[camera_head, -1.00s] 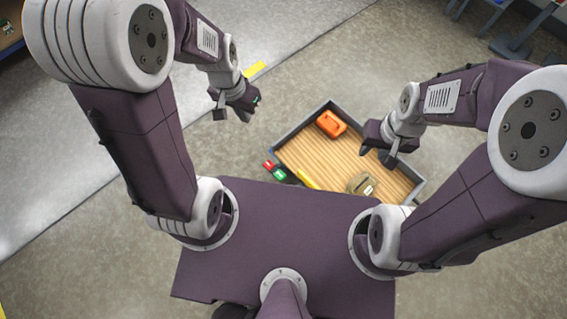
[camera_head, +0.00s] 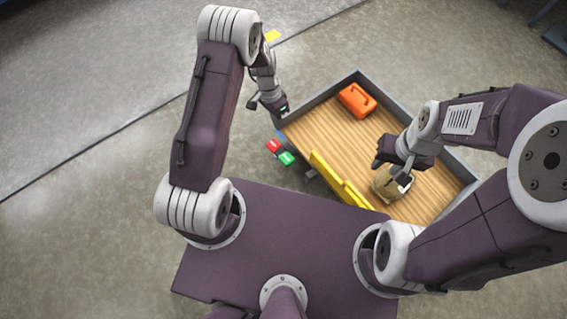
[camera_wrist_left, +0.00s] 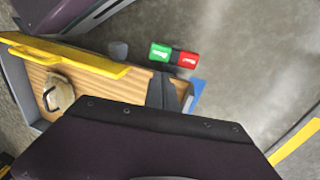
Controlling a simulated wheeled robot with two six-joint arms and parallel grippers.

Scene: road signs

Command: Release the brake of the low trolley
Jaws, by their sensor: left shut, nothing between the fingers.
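The low trolley (camera_head: 310,100) has a wooden deck with a grey rim and a yellow bar (camera_head: 341,180) along its near side. A red pedal (camera_head: 273,146) and a green pedal (camera_head: 287,158) stick out at its near left corner. In the left wrist view the green pedal (camera_wrist_left: 160,52) and the red pedal (camera_wrist_left: 187,60) lie beyond the fingertips. My left gripper (camera_head: 281,110) is shut and empty, over the trolley's left corner, apart from both pedals. My right gripper (camera_head: 393,163) hangs over the deck near a tan item; its finger gap is unclear.
An orange case (camera_head: 357,100) lies at the deck's far corner. The tan item (camera_head: 386,187) sits on the deck's near right part, partly hidden by my right gripper. The floor left of the trolley is clear. A yellow floor mark (camera_head: 272,36) lies behind.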

